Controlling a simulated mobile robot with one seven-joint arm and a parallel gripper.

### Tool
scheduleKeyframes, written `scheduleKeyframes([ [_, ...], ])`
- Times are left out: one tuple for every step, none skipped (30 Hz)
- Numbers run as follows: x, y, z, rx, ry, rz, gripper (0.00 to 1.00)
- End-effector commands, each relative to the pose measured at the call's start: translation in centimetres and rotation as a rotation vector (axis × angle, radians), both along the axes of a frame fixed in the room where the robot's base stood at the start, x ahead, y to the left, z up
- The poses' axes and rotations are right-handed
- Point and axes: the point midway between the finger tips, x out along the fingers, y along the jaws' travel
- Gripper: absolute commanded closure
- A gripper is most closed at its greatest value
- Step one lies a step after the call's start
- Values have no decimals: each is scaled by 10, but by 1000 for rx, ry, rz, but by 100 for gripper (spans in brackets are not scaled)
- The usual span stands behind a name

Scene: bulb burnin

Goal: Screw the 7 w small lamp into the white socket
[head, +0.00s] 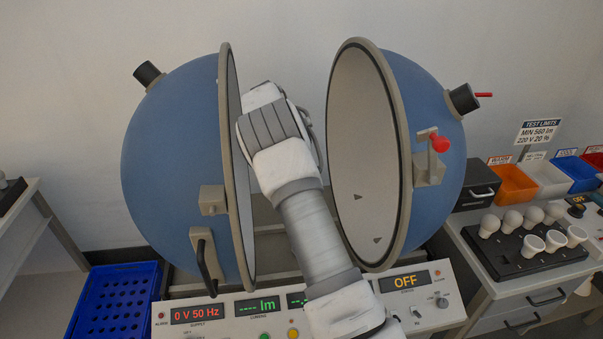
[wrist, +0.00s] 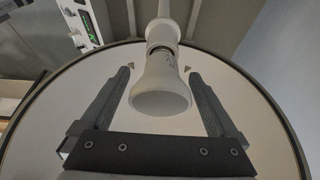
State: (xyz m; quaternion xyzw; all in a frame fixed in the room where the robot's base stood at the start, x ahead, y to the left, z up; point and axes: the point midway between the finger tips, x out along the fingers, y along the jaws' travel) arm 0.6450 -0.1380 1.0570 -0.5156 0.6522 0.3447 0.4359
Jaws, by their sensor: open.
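In the wrist view, a white lamp (wrist: 160,97) with a broad, flared head stands between the fingers of my gripper (wrist: 160,75). My gripper is open, with a gap between each finger and the lamp. The lamp's narrow end points at a white socket (wrist: 163,30) on a pale post. A dark, metallic band with small marks shows between them; I cannot tell how far the lamp is threaded in. In the head view, my arm reaches between the two halves of the blue sphere (head: 170,165), and the lamp, socket and fingers are hidden.
The right half-sphere (head: 425,110) stands open, with a red knob (head: 439,143). The control panel (head: 270,325) reads 0 V 50 Hz and OFF. A black rack (head: 515,262) of several white lamps and coloured bins (head: 513,183) are at right. A blue crate (head: 115,300) is at left.

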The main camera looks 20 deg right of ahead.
Motion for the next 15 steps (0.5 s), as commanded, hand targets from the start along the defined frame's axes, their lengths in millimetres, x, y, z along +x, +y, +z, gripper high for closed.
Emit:
scheduleKeyframes([
  [0,1,-5,0,-3,61,5],
  [0,1,-6,0,-2,99,5],
  [1,1,-6,0,-2,151,5],
  [1,1,-5,0,-3,191,5],
  [1,1,-5,0,-3,229,5],
  [2,2,-5,0,-3,280,5],
  [2,1,-5,1,-4,318,5],
  [2,1,-5,1,-4,355,5],
  [3,1,-5,0,-3,406,5],
  [3,1,-4,0,-3,444,5],
  [3,1,-4,0,-4,481,5],
  [4,1,-4,0,-4,527,5],
  [4,1,-3,0,-4,563,5],
  [4,1,-4,0,-3,600,5],
  [4,1,-3,1,-4,647,5],
])
